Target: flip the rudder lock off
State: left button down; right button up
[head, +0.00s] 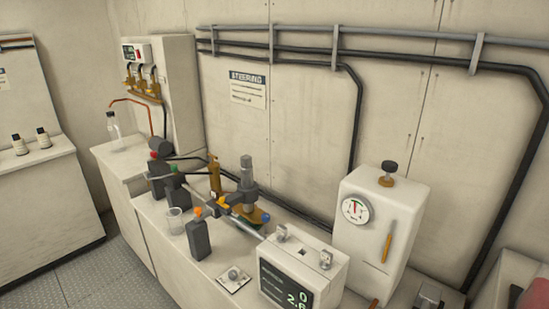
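No part is clearly labelled as the rudder lock, so I cannot tell which one it is. A small square plate with a round metal knob or toggle (234,278) lies on the bench front. A white display box (302,272) to its right shows green digits and has two small metal fittings on top. A steering assembly (238,205) of grey, brass and blue parts with a rod stands behind them. Neither of my grippers is in view.
A white tank with a gauge (380,235) stands right of the display box. Black pipes (357,110) run along the wall. Open floor (98,278) lies at left.

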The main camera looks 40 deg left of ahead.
aim_at(197, 210)
jog(key=u, duration=1.8)
